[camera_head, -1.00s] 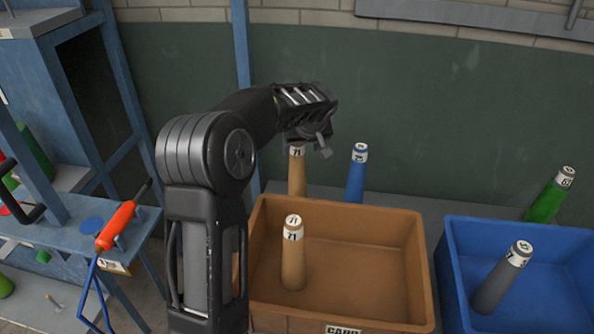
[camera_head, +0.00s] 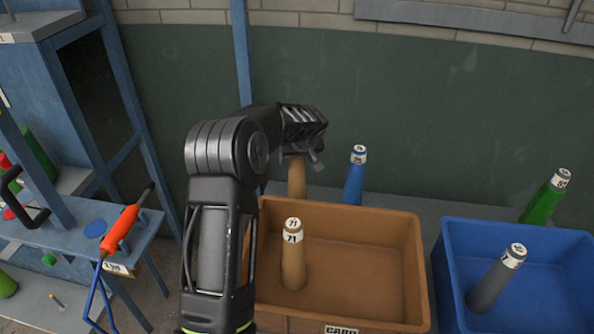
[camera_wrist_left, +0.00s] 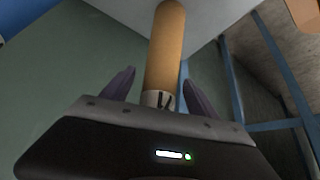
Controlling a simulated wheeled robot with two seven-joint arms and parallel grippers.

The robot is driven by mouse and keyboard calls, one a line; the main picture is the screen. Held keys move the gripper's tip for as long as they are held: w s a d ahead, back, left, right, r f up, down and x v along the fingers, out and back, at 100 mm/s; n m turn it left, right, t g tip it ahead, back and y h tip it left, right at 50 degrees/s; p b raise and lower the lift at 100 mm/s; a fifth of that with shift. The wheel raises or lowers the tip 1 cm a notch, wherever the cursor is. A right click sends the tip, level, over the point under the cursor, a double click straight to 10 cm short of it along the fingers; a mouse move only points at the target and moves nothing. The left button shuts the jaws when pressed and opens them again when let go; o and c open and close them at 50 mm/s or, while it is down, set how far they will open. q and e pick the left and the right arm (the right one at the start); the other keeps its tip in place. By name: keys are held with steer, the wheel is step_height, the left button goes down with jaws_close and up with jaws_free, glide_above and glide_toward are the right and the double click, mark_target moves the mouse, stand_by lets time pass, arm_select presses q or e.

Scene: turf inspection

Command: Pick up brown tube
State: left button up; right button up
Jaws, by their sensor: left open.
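One brown tube (camera_head: 297,178) stands behind the brown bin, on the grey ledge. Its top is hidden by my left gripper (camera_head: 303,155), which is right at its upper end. In the left wrist view, the brown tube (camera_wrist_left: 165,45) runs between the two dark fingers of my left gripper (camera_wrist_left: 158,77), its white label band close to the palm. The fingers are open, one on each side of the tube, with gaps visible. A second brown tube (camera_head: 293,262), labelled 71, stands upright in the brown bin (camera_head: 370,268). My right gripper is not in view.
A blue tube (camera_head: 355,180) stands on the ledge right of the gripper. A blue bin (camera_head: 452,262) holds a grey tube (camera_head: 495,280); a green tube (camera_head: 545,198) stands behind it. A blue bench with an orange-handled tool (camera_head: 122,228) is at left. A dark green wall rises behind.

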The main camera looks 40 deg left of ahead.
arm_select(q)
steer(key=shift+f, duration=0.15)
steer(key=shift+c, duration=0.3)
jaws_close()
stand_by(0.7)
